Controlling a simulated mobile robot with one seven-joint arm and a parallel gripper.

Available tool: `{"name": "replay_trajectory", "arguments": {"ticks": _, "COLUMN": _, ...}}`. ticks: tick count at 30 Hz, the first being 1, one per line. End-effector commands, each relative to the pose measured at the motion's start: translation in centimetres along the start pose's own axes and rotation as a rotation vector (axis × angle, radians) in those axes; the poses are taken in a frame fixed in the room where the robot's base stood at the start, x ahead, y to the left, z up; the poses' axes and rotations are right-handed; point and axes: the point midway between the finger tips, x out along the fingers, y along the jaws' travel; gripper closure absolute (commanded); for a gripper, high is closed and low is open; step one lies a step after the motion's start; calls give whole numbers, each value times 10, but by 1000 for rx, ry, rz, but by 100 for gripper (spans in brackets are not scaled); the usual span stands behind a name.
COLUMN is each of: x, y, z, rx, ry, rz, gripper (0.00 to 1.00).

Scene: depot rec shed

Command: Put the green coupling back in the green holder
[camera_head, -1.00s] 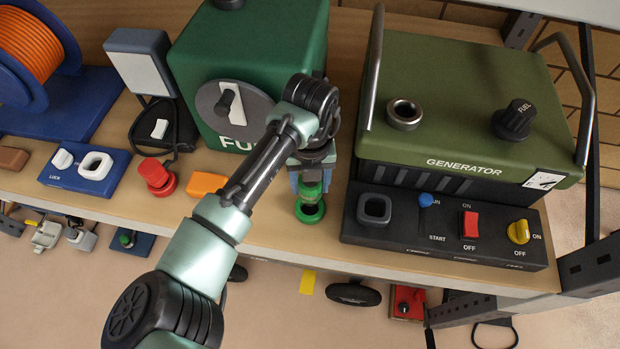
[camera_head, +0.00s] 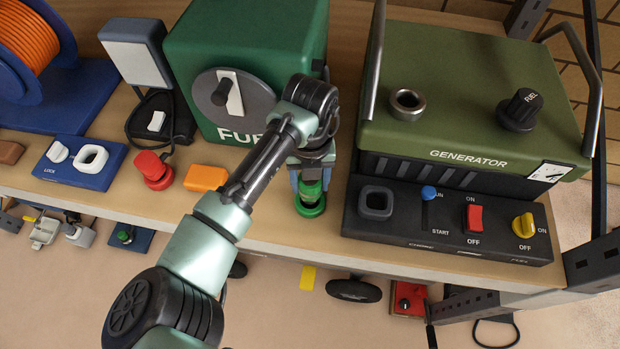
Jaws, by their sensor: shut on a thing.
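The green coupling (camera_head: 310,188) is a small green piece held in the fingers of my gripper (camera_head: 309,180). My gripper points down in front of the gap between the fuel box and the generator, shut on the coupling. The green holder (camera_head: 311,208) is a round green cup with a dark opening, on the front of the shelf. The coupling is right at the holder in this view and hides its back part. I cannot tell whether the coupling is inside the opening or just above it.
The dark green fuel box (camera_head: 250,75) stands behind left, the generator (camera_head: 470,110) with its control panel (camera_head: 400,222) close on the right. The shelf's front edge is just before the holder.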

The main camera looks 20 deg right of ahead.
Motion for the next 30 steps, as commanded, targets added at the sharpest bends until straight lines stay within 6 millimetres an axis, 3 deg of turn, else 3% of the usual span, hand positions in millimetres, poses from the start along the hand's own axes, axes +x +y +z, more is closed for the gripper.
{"name": "replay_trajectory", "arguments": {"ticks": 30, "x": 18, "y": 0, "z": 0, "rx": 0, "ry": 0, "rz": -1, "gripper": 100}}
